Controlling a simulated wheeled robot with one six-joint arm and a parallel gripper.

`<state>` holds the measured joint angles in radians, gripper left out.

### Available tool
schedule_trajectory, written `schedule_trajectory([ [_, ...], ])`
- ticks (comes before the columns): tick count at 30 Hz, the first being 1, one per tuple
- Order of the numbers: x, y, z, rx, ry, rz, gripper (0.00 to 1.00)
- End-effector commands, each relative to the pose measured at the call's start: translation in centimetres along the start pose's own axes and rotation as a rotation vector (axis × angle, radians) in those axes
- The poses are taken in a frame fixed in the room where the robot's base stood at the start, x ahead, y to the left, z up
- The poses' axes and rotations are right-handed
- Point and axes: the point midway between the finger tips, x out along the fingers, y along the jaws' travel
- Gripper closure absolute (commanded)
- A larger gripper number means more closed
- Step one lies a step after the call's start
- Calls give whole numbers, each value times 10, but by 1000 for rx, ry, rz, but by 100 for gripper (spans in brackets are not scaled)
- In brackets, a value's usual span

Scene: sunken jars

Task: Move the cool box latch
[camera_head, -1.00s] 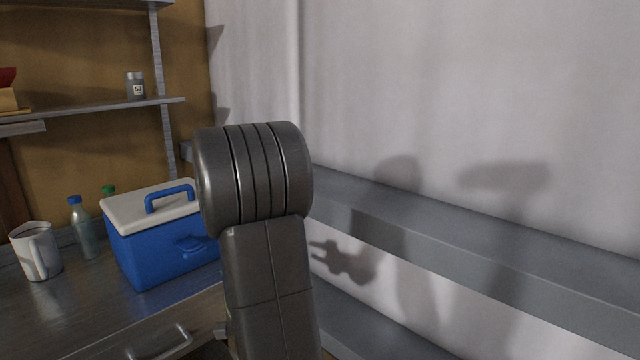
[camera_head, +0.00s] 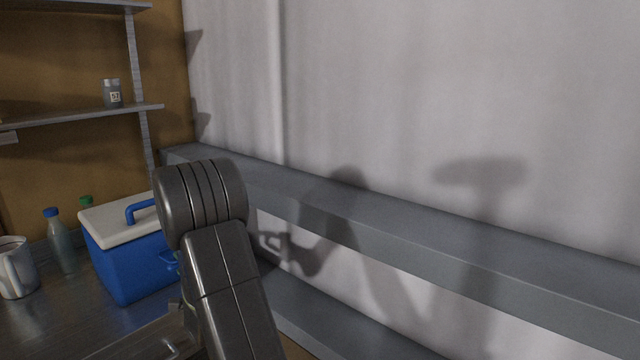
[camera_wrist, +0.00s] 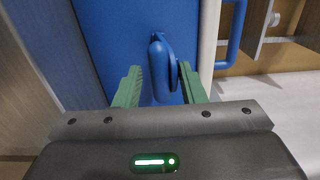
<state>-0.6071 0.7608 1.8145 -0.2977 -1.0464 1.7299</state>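The cool box (camera_head: 122,258) is blue with a white lid and a blue handle, standing on the metal worktop in the head view. Its blue latch (camera_wrist: 160,68) sticks out from the box's front wall in the wrist view, and part of it also shows in the head view (camera_head: 170,262) beside my arm. My gripper (camera_wrist: 160,82) is open, its two green fingers on either side of the latch. The right finger is very near the latch or touching it; I cannot tell which. A wider gap shows at the left finger.
A grey wall ledge (camera_head: 400,220) runs along the right.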

Motion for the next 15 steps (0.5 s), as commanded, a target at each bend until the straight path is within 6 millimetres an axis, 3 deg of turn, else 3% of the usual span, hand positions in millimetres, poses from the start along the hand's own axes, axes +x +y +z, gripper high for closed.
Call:
schedule_trajectory([
  [2, 16, -3, 1, 0, -2, 7, 63],
  [15, 16, -11, 0, 0, -1, 127, 63],
])
